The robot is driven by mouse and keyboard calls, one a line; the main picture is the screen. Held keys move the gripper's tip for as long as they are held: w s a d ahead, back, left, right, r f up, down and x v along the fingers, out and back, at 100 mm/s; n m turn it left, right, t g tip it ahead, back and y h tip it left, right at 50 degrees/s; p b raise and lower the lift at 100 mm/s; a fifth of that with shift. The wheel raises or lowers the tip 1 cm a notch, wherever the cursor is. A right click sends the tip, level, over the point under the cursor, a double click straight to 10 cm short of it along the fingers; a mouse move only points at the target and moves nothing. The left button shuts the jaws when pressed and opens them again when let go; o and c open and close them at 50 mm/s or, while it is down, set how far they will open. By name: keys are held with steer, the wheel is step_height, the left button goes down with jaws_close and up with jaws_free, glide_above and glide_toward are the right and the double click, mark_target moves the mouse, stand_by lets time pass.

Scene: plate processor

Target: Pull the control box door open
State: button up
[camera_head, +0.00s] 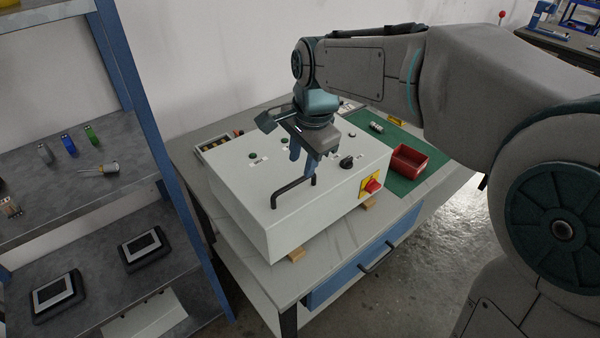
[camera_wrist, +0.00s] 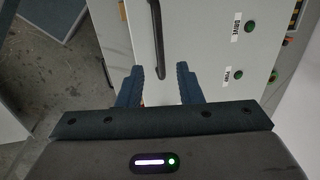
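The white control box (camera_head: 268,222) lies on its back on the workbench, with its door (camera_head: 240,185) facing up and looking shut. The black bar handle (camera_head: 292,188) is near the door's front edge; it also shows in the wrist view (camera_wrist: 157,45). My gripper (camera_head: 303,168) is above the door by the handle's far end. In the wrist view my gripper (camera_wrist: 159,78) is open and empty, fingers pointing at the door. The handle lines up with the gap between the fingers, and no contact is visible. The exact height above the handle is unclear.
A red-and-yellow switch (camera_head: 370,186) and a black knob (camera_head: 346,162) are on the box. A red bin (camera_head: 409,161) stands on the green mat (camera_head: 432,163) to the right. A shelf with blue posts (camera_head: 150,140) stands close on the left. The workbench has a blue drawer (camera_head: 340,282) below.

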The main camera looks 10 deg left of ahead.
mark_target(298, 180)
steer(key=f, duration=0.5)
steer(key=shift+w+a, duration=0.3)
steer(key=shift+a, duration=0.05)
jaws_close()
